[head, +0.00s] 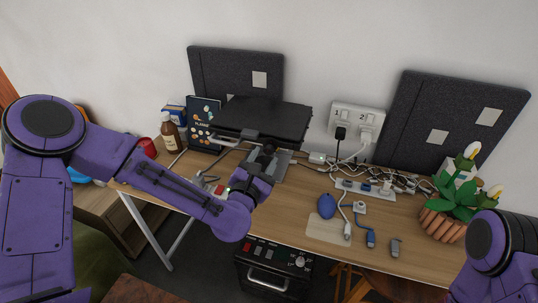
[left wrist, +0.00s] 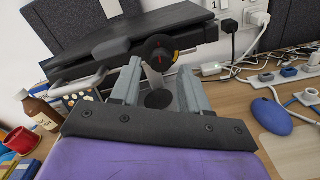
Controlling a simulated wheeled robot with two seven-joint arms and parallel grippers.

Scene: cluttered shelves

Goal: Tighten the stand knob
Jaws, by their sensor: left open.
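The stand (head: 283,163) is a grey metal support on the desk with a flat black slab (head: 262,118) on top. In the left wrist view the slab (left wrist: 185,28) fills the upper part. A round black knob (left wrist: 159,47) with red and yellow marks faces the wrist camera under the slab's front edge. My left gripper (head: 267,156) is at the stand's front. In the left wrist view its two grey fingers (left wrist: 160,72) are apart, with the knob at the gap by their tips. I cannot tell whether they touch it. My right arm shows at lower right, its gripper out of view.
A brown bottle (head: 170,134), a red mug (head: 147,147) and a dark book (head: 202,121) stand left of the stand. Cables and a power strip (head: 364,188) lie to the right, with a blue mouse (head: 326,205) and a potted plant (head: 444,218). A wall socket (head: 357,120) is behind.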

